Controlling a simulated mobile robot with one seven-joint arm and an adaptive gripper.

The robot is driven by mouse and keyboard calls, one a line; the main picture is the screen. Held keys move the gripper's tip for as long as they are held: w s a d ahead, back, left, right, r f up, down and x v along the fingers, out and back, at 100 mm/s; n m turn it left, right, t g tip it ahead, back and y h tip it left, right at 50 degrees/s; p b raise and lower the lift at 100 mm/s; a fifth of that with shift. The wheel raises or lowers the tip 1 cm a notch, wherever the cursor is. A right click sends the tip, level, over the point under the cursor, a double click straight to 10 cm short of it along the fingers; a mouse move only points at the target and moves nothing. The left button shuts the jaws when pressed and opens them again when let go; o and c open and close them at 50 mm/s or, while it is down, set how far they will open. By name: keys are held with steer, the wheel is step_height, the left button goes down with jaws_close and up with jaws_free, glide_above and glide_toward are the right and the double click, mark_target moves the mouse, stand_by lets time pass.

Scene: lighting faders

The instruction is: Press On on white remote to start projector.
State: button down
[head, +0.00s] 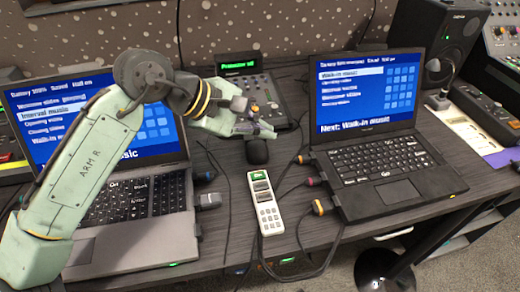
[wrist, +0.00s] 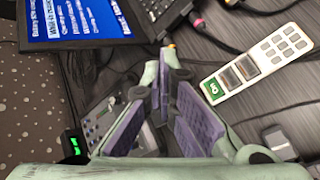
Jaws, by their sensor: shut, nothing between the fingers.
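The white remote (head: 266,205) lies on the dark desk between two laptops. A green button (head: 258,176) is at its far end, with dark windows and a pad of several small pale keys below. In the wrist view the remote (wrist: 262,62) lies to the right, its green button (wrist: 212,90) facing my fingers. My gripper (head: 270,132) is shut and empty. In the head view it appears beyond the green-button end of the remote, apart from it. Its purple-padded fingers (wrist: 168,52) also show in the wrist view, left of the remote. No projector is recognisable.
The left laptop (head: 150,212) is partly hidden by my arm. The right laptop (head: 388,170) stands open. A control box with a green display (head: 245,66) is behind my gripper. Cables with coloured plugs (head: 318,207) run beside the remote. A speaker (head: 432,45) stands at back right.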

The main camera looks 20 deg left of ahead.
steer(key=shift+s+f+n+g, duration=0.4)
steer(key=shift+s+f, duration=0.05)
steer(key=shift+s, duration=0.1)
steer(key=shift+f, duration=0.1)
steer(key=b, duration=0.7)
glide_above(258, 178)
step_height(258, 178, down, 6)
steer(key=shift+f, duration=0.25)
steer(key=shift+f+b, duration=0.4)
steer(key=shift+f, duration=0.7)
steer(key=shift+f, duration=0.4)
